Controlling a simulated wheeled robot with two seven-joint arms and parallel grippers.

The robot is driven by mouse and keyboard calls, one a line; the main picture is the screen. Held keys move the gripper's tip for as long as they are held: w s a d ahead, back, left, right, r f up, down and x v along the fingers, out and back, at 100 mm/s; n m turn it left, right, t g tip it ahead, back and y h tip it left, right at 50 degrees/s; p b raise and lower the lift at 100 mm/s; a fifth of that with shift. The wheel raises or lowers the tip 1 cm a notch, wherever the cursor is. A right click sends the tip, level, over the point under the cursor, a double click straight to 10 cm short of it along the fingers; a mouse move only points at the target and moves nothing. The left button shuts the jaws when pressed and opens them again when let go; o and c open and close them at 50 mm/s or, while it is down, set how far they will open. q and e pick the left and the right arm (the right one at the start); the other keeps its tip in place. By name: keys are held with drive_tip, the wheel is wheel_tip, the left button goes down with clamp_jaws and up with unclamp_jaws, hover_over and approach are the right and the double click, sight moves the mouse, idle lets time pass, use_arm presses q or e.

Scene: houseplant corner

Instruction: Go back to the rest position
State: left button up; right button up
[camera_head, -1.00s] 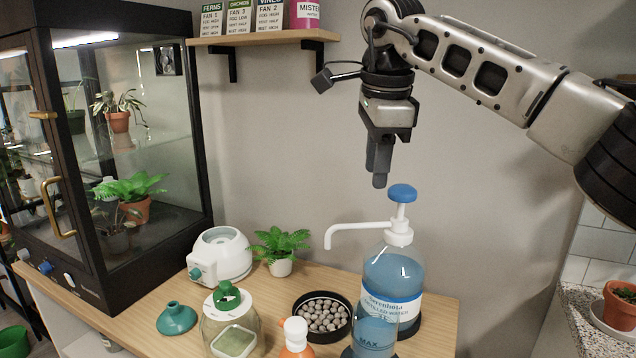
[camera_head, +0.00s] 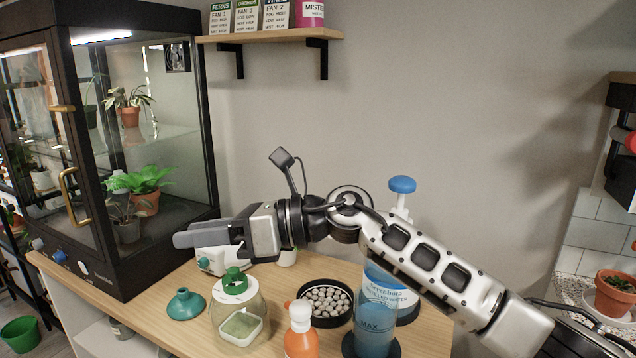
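The blue pump head (camera_head: 402,184) shows above the arm. My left gripper is out of view.
On the wooden table stand a teal funnel-shaped piece (camera_head: 185,304), a glass jar (camera_head: 240,322), a bowl of pebbles (camera_head: 325,302), an orange bottle (camera_head: 301,335) and a blue-filled measuring cylinder (camera_head: 374,330). A glass plant cabinet (camera_head: 183,130) stands left. A wall shelf (camera_head: 270,36) hangs above.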

drive_tip(key=w+d+r+m+t+y, duration=0.15)
drive_tip(key=d+m+t, duration=0.25)
drive_tip(key=m+t, duration=0.5)
drive_tip(key=w+d+m+t+y, duration=0.15)
drive_tip(key=d+m+t, duration=0.35)
drive_tip(key=m, duration=0.7)
drive_tip(key=d+f+m+t+h, duration=0.5)
drive_tip(key=d+f+m+h, duration=0.9)
drive_tip(key=m, duration=0.4)
drive_tip(key=s+d+f+m+g+h, duration=0.6)
drive_tip(key=s+f, duration=0.3)
drive_tip(key=f, duration=0.3)
drive_tip(key=s+d+f+m+g, duration=0.2)
drive_tip(key=s+d+f+g, duration=0.15)
drive_tip(key=s, duration=0.65)
drive_tip(key=s+d+f+m+g, duration=0.3)
drive_tip(key=s+f+g, duration=0.2)
drive_tip(key=s, duration=0.4)
drive_tip(key=w+a+f+n+t+y, duration=0.1)
drive_tip(key=w+a+f+t+y, duration=0.2)
drive_tip(key=w+a+f+t, duration=0.2)
drive_tip(key=shift+w+a+f+t, duration=0.35)
drive_tip(key=shift+w+a+t, duration=0.25)
drive_tip(key=shift+t, duration=0.25)
